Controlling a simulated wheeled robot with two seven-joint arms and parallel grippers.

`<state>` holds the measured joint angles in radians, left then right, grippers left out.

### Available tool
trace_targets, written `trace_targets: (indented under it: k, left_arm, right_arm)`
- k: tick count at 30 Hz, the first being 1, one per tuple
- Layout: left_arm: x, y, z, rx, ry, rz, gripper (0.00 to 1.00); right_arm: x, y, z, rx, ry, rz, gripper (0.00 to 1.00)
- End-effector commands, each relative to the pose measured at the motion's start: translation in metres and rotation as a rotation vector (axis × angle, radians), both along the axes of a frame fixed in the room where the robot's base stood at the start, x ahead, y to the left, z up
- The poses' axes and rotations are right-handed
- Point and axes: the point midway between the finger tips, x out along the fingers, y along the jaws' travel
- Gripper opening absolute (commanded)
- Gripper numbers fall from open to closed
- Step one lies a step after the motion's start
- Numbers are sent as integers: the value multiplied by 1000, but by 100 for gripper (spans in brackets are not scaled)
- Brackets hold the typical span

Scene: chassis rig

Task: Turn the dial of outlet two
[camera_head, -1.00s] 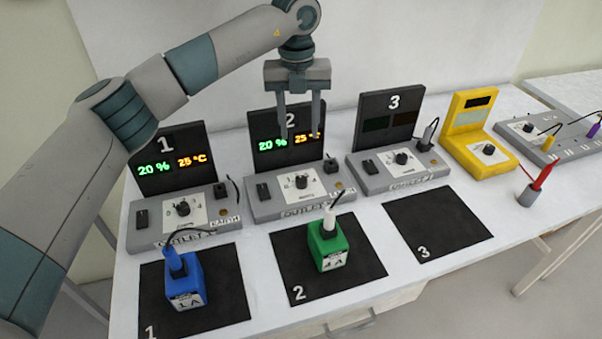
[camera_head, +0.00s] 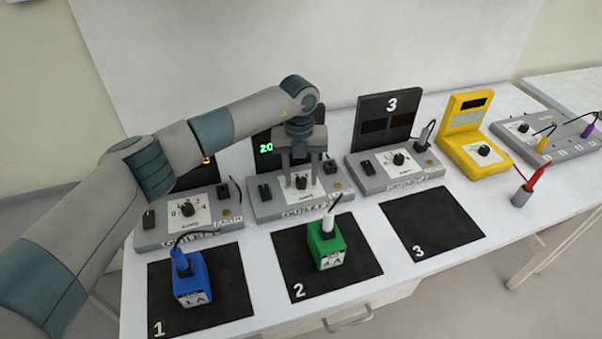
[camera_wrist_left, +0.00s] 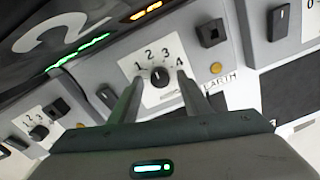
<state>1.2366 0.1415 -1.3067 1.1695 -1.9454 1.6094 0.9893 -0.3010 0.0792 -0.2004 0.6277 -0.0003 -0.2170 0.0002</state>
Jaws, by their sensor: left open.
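Outlet two (camera_head: 262,208) is a grey box with an upright dark display panel, in the middle of the head view. Its dial (camera_head: 301,182) is a small black knob on a white numbered plate. The dial (camera_wrist_left: 159,76) also shows clearly in the left wrist view, with numbers 1 to 4 around it. My left gripper (camera_head: 302,184) points down over this dial. In the wrist view its fingers (camera_wrist_left: 158,80) are open, one on each side of the knob, with gaps between. Contact with the knob does not show. My right gripper is not in view.
Outlet one (camera_head: 150,238) stands to the left and outlet three (camera_head: 372,187) to the right. A blue block (camera_head: 192,285) and a green block (camera_head: 326,250) with cables stand on black mats in front. Mat three (camera_head: 430,222) is empty. A yellow device (camera_head: 470,150) stands further right.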

Motion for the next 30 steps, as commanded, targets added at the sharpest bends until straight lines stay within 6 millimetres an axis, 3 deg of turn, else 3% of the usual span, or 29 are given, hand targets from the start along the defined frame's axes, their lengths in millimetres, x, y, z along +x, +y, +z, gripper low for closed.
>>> trace_targets:
  k: [12,17,30]
  left_arm:
    - [0,0,-5,-1,0,0,41]
    - [0,0,-5,-1,0,0,3]
    - [0,0,-6,-1,-1,-39,2]
  right_arm:
    - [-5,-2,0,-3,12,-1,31]
    - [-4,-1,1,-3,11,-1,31]
    - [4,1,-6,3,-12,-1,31]
